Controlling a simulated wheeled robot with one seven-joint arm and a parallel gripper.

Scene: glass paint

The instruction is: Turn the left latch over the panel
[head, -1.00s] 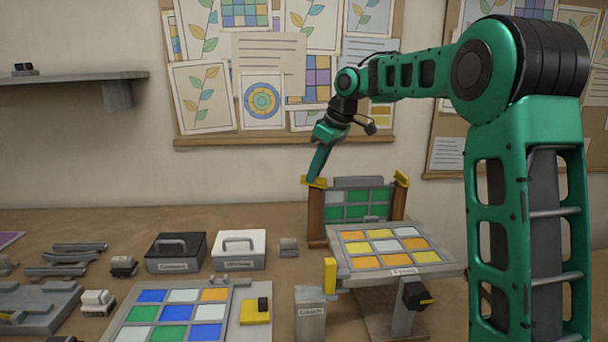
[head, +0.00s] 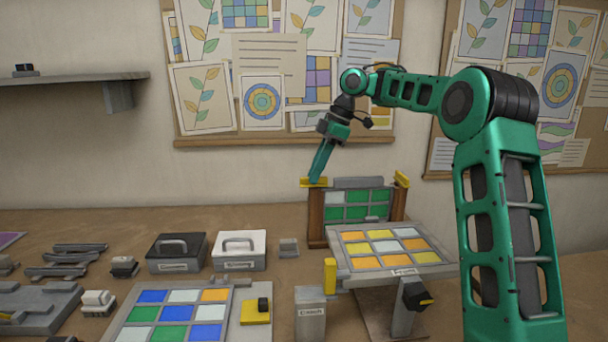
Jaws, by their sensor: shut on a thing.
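The left latch (head: 308,183) is a small yellow bar on top of the left wooden post of the upright frame. The panel (head: 358,205), with green and pale squares, stands in that frame between two wooden posts. My gripper (head: 315,178) points down at the left latch and is shut on it; the fingers partly hide the latch. The latch lies about level across the post top. The right latch (head: 402,179) is yellow and sits tilted on the right post.
A tilted stand with a yellow, orange and white panel (head: 345,263) is in front of the frame. A black case (head: 177,264) and a white case (head: 239,263) stand to the left. A grey block (head: 288,248) sits between the white case and the frame.

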